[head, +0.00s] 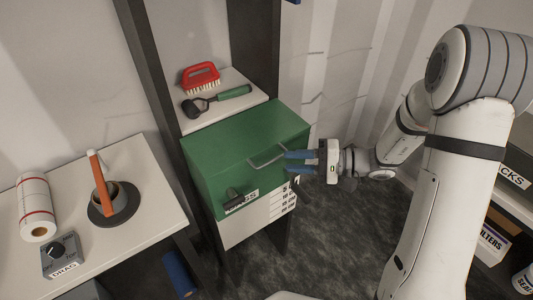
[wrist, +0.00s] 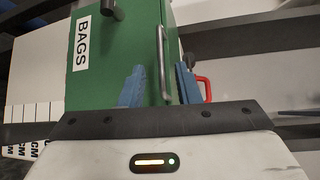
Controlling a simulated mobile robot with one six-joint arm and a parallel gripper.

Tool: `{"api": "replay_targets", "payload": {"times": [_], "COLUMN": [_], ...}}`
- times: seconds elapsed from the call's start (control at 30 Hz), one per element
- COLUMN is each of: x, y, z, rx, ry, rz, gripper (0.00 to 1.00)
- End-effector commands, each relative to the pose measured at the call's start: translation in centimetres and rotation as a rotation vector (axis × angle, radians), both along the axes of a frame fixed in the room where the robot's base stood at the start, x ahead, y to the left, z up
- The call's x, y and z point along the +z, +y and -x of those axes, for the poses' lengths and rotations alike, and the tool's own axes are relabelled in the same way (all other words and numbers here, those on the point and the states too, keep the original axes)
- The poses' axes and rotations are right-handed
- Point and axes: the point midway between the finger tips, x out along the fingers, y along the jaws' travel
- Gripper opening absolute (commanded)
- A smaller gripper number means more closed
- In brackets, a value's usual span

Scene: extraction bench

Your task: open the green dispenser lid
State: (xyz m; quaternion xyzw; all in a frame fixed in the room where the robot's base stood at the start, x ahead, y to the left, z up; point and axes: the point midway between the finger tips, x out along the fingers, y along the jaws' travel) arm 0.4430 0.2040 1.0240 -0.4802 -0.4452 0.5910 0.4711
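The green dispenser (head: 235,150) stands on the bench with its lid down. A grey bar handle (head: 268,156) is on its front right part, and a BAGS label (head: 241,201) is at its lower left. My gripper (head: 288,161) is at the right of the handle, its two blue fingers apart and pointing at it. In the wrist view, the handle (wrist: 162,62) shows between the open fingers (wrist: 160,86) against the green face (wrist: 130,55). I cannot tell whether the fingers touch the handle.
A black knob (head: 234,196) sticks out beside the label. A red brush (head: 201,78) and a green-handled roller (head: 222,98) lie on the white surface behind. A white table (head: 120,240) with a paper roll (head: 37,207) stands at left. Shelves (head: 510,190) are at right.

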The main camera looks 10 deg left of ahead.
Motion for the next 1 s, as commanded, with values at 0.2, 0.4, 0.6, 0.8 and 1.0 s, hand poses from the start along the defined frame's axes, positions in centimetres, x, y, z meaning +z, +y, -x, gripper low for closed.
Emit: {"api": "replay_targets", "payload": {"times": [0.2, 0.4, 0.6, 0.8, 1.0], "x": [-0.2, -0.6, -1.0, -1.2, -1.2], "y": [2.2, 5.5, 7.4, 7.8, 7.8], "z": [-0.1, 0.3, 0.4, 0.4, 0.4], "rx": [-0.008, -0.005, -0.008, -0.009, -0.009], "ry": [-0.002, -0.002, -0.002, -0.003, -0.003], "rz": [-0.014, -0.012, -0.011, -0.011, -0.011], "gripper": [0.30, 0.30, 0.30, 0.30, 0.24]}}
